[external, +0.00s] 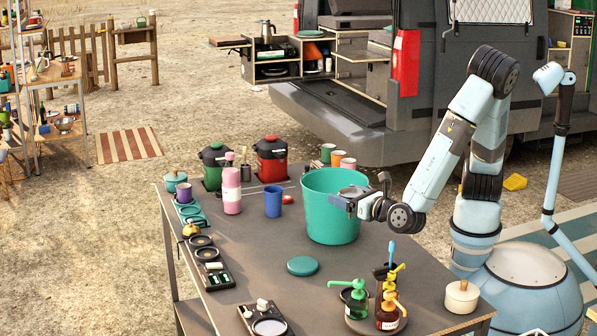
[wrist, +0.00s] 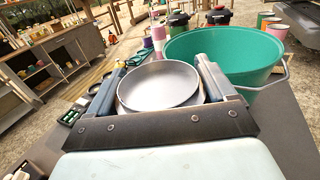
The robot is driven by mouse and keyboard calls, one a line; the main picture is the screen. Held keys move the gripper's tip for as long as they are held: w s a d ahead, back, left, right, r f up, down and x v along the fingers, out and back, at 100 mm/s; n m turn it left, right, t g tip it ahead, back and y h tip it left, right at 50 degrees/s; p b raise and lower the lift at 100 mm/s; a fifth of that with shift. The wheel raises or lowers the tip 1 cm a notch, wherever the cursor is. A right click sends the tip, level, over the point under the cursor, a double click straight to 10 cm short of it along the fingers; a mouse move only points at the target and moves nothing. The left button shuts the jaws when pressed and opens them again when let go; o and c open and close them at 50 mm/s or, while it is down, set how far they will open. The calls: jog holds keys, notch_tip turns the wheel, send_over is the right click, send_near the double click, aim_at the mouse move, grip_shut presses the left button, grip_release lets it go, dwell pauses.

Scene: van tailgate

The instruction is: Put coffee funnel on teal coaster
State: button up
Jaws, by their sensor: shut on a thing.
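My gripper (external: 350,199) is shut on the coffee funnel (external: 354,191), a grey metal round piece with a wide shallow top. In the wrist view the funnel (wrist: 160,84) sits between the two fingers with its open top facing up. In the external view the gripper is raised in front of the big green bucket, and the funnel overlaps the bucket's near right side. The teal coaster (external: 302,266) is a flat round disc lying bare on the table, below and to the left of the gripper. I cannot make the coaster out in the wrist view.
The green bucket (external: 322,232) stands just behind the gripper. Pump bottles (external: 388,308) on a tray stand at the table's front right. A blue cup (external: 273,201) and a pink bottle (external: 231,190) stand to the left. The table (external: 258,268) is clear around the coaster.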

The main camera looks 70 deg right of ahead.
jog(key=shift+w+a+f, duration=1.3)
jog(key=shift+w+f, duration=0.4)
jog(key=shift+w, duration=0.15)
jog(key=shift+w+a+f, duration=1.3)
jog(key=shift+w+f, duration=0.35)
jog(key=shift+w, duration=0.25)
jog(key=shift+w+a+f, duration=1.3)
jog(key=shift+w+f, duration=0.4)
jog(key=shift+w, duration=0.15)
jog(key=shift+f, duration=1.45)
jog(key=o, duration=0.9)
jog(key=shift+f, duration=0.1)
jog(key=shift+c, duration=0.2)
